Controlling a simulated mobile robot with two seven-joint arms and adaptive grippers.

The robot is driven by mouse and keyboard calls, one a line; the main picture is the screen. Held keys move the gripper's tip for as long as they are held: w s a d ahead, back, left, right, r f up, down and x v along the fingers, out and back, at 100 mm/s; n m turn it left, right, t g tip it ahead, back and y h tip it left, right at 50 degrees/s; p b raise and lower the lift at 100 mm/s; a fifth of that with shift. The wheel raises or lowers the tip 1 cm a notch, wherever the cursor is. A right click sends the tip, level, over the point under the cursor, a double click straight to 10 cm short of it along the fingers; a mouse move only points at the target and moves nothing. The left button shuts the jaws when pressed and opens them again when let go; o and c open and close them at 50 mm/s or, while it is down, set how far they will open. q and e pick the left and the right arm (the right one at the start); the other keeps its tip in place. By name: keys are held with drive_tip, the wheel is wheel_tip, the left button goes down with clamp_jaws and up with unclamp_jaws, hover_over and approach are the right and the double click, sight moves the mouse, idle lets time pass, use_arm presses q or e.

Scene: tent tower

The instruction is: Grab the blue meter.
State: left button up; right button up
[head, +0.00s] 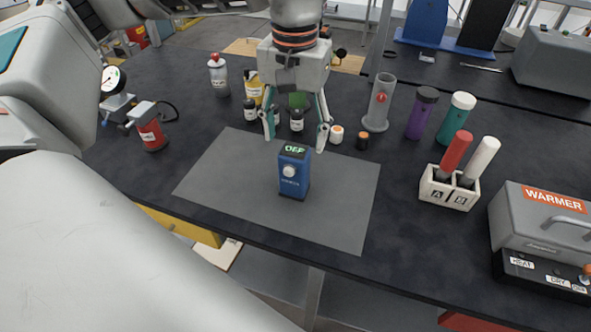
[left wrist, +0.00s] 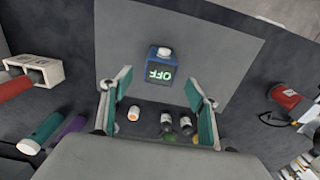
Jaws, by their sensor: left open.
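The blue meter (head: 293,175) stands upright on the grey mat (head: 225,175), with a round white knob on its front and a green "OFF" display on top. It also shows in the left wrist view (left wrist: 160,70), just beyond the fingertips. My left gripper (head: 297,138) points down, above and slightly behind the meter. In the left wrist view my left gripper (left wrist: 160,80) is open, its teal-padded fingers apart and nothing between the tips. I see no contact with the meter. My right gripper is not in view.
Right are purple (head: 421,115) and teal (head: 456,118) bottles, a white A/B rack (head: 449,190) and a warmer (head: 545,225). A red canister (head: 152,133) stands left.

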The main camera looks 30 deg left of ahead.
sight(294, 150)
use_arm(q)
wheel_tip(294, 150, down, 5)
drive_tip(key=shift+a+f, duration=0.1)
idle(0.3)
clamp_jaws()
